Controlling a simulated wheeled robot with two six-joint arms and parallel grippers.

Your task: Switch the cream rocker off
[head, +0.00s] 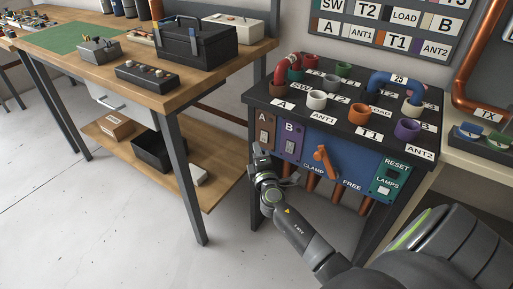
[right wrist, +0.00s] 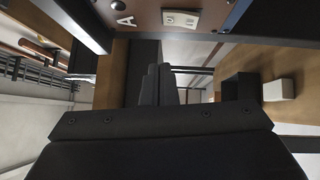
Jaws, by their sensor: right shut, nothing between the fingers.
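A cream rocker sits on the brown plate marked A (head: 265,121) at the left of the rack's front. The rocker also shows at the top of the right wrist view (right wrist: 181,18), beside the white A label. Which way it is tipped is too small to tell. My right gripper (head: 257,147) is shut and empty, pointing up just below and beside plate A. Its closed fingers (right wrist: 158,86) show in the right wrist view, apart from the rocker. A second rocker (head: 288,147) sits on the purple plate B. My left gripper is not in view.
Right of plate B are an orange clamp lever (head: 323,162) on a blue panel and a green reset plate (head: 390,178). Copper pipes (head: 337,192) hang beneath the rack. A wooden workbench (head: 165,97) stands on the left, with open floor in front.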

